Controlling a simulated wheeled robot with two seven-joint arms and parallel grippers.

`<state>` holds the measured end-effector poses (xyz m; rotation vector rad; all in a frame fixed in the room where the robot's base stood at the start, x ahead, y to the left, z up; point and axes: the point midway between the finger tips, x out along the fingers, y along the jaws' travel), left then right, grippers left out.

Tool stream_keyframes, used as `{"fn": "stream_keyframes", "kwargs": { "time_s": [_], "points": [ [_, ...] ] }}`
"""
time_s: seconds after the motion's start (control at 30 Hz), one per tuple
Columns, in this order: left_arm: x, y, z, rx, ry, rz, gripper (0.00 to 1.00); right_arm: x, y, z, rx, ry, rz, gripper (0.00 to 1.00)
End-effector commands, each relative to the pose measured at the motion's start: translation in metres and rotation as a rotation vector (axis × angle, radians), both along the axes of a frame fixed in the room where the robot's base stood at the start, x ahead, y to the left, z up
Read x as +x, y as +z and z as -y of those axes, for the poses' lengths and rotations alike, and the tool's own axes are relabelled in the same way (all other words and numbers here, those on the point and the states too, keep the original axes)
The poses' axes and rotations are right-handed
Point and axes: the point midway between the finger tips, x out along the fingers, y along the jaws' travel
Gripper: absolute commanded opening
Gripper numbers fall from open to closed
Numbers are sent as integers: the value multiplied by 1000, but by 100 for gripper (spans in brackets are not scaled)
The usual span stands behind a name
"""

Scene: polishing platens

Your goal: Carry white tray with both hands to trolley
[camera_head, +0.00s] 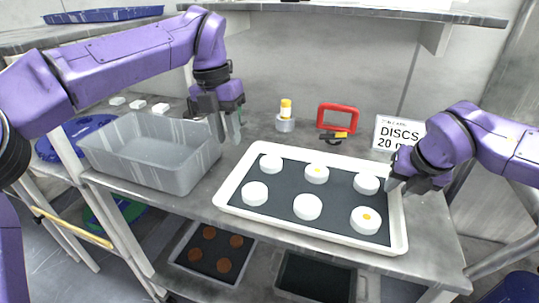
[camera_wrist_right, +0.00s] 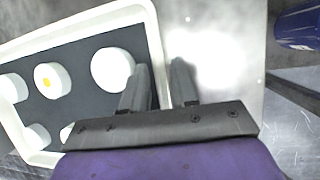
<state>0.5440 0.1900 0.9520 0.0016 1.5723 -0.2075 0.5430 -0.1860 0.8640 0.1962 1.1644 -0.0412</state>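The white tray (camera_head: 232,189) lies on the grey bench, with a dark mat and several white discs in it; some discs have a yellow centre dot. My right gripper (camera_head: 402,184) is at the tray's right edge. In the right wrist view the open fingers (camera_wrist_right: 160,88) straddle the tray's rim (camera_wrist_right: 152,28), one over the inside and one outside; contact cannot be told. My left gripper (camera_head: 228,126) is open and empty, above the bench between the grey bin and the tray, apart from the tray. I cannot make out a trolley.
A translucent grey bin (camera_head: 140,160) stands left of the tray. Behind the tray are a yellow-capped bottle (camera_head: 286,109), a red-framed item (camera_head: 338,118) and a DISCS sign (camera_head: 398,132). Dark trays (camera_head: 212,252) sit on the shelf below. A blue object (camera_wrist_right: 300,27) is off the bench.

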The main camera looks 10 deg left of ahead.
Motion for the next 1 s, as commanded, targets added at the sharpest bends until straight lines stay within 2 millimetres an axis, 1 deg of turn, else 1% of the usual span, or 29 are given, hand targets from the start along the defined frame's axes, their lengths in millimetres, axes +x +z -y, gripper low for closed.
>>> {"fn": "stream_keyframes", "kwargs": {
  "time_s": [0.03,0.1,0.2,0.27,0.37,0.6,0.7,0.83,1.0],
  "points": [
    [0,9,-1,0,1,2,28,0,0,0,0,0,0,28],
    [1,19,-2,2,1,1,28,0,0,0,0,0,0,28],
    [1,26,-3,1,0,0,28,0,1,0,0,0,0,28],
    [0,28,-3,0,0,-2,28,-2,5,0,0,0,1,28],
    [0,28,-4,0,0,-2,28,-8,21,1,0,0,5,28],
    [0,28,-4,0,0,-1,28,-33,77,6,1,-1,4,28],
    [0,28,-4,0,0,-1,28,-40,95,7,1,0,3,28],
    [0,28,-4,0,0,-1,28,-47,107,8,1,0,0,28],
    [0,28,-4,0,0,-1,28,-48,110,9,0,0,0,28]
  ]
}}
